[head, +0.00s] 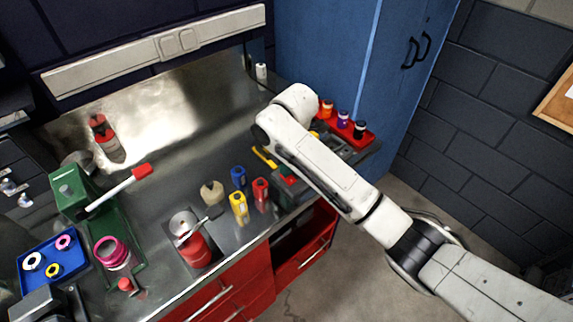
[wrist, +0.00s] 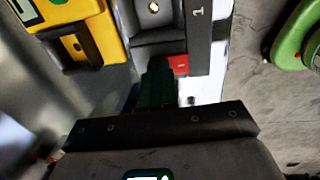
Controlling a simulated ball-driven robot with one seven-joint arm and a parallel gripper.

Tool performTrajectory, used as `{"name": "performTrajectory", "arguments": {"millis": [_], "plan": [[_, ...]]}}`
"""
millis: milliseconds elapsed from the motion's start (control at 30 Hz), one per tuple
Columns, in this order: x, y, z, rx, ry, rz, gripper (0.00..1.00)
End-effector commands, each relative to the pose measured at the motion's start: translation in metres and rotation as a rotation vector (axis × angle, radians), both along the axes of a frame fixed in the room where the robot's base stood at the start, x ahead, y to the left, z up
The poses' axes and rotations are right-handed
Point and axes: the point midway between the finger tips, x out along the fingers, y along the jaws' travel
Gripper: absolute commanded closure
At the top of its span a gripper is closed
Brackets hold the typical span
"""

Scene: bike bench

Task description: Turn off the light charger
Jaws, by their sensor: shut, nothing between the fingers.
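In the wrist view, a grey device (wrist: 160,28) with a round gold spot stands at the top centre, beside a dark strip marked "1" (wrist: 197,30). A small red part (wrist: 179,64) shows at its near end; it may be a switch. I cannot tell for certain that this is the light charger. My gripper (wrist: 157,72) is shut and empty, its dark green fingers pointing at the device's near end, close to the red part. Whether they touch is unclear. In the head view my arm hides the gripper and most of this spot.
A yellow device (wrist: 70,16) is close on the left in the wrist view, and a green rounded object (wrist: 291,38) lies right. In the head view, a red tray (head: 366,138) of small bottles sits beyond my arm. Several bottles, including a yellow one (head: 239,206), stand left of it.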

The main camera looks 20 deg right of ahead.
Motion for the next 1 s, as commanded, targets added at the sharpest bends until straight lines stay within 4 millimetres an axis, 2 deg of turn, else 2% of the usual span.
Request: {"name": "performTrajectory", "arguments": {"millis": [167, 1000], "plan": [[0.008, 0.0, -0.005, -0.003, 0.0, 0.001, 1.0], [-0.009, -0.005, 0.002, -0.002, 0.002, 0.001, 1.0]]}}
